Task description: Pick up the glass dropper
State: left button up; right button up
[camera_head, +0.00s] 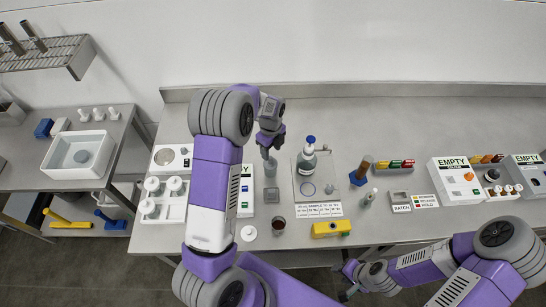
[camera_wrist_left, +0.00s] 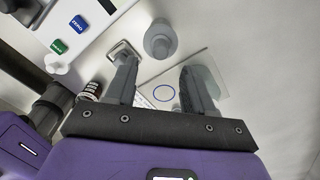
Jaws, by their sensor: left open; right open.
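I cannot make out the glass dropper for certain. A grey, see-through upright vessel (camera_head: 271,168) stands on the bench just below my left gripper (camera_head: 266,152). It appears as a grey round shape (camera_wrist_left: 160,38) beyond the fingertips in the left wrist view. A small pale bottle with a narrow top (camera_head: 369,198) stands further right and may also be the dropper. My left gripper (camera_wrist_left: 158,75) is open, pointing down, with no object clearly held between its fingers. My right gripper (camera_head: 346,282) is open near the bench's front edge, away from both vessels.
A blue-capped bottle (camera_head: 308,153) stands on a pale mat with a blue circle (camera_head: 307,188), right of the left gripper. A white control box (camera_head: 246,200) lies left.

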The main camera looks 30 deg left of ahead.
aim_at(270, 165)
pick_arm(q)
jog(key=f, duration=0.5)
jog(key=shift+a+f+p, duration=0.25)
jog(key=shift+p, duration=0.1)
jog(key=shift+c, duration=0.2)
grip_shut()
